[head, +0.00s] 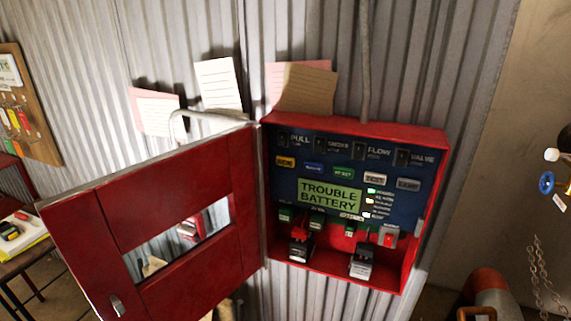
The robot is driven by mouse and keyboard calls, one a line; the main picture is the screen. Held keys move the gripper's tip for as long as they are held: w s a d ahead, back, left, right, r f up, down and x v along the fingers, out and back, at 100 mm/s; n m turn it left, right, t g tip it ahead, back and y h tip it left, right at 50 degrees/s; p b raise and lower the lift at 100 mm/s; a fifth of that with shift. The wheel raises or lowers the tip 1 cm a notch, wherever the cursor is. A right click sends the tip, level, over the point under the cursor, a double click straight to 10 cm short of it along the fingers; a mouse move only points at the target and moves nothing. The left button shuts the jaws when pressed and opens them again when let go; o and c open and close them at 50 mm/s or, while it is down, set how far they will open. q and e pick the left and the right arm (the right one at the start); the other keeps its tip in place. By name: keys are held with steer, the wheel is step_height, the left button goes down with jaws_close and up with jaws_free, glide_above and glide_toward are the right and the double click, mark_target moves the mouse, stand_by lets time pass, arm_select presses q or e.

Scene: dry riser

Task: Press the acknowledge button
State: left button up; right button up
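A red alarm panel box (432,190) hangs on the corrugated wall with its red door (185,215) swung open to the left. On its dark blue face is a row of small buttons: a yellow one (286,162), a blue one (313,168), a green one (344,173), a pale one (375,178) and a grey one (408,185). The button lettering is too small to read surely, so I cannot tell for certain which is acknowledge. A green display (329,196) below reads TROUBLE BATTERY. Neither of my grippers is in view.
Batteries (361,262) and wiring terminals fill the box's lower part. Paper notes (219,84) hang above the door. A small table (30,250) and a key board (25,105) are at left. A blue handwheel (546,183) and chains (537,270) are at right.

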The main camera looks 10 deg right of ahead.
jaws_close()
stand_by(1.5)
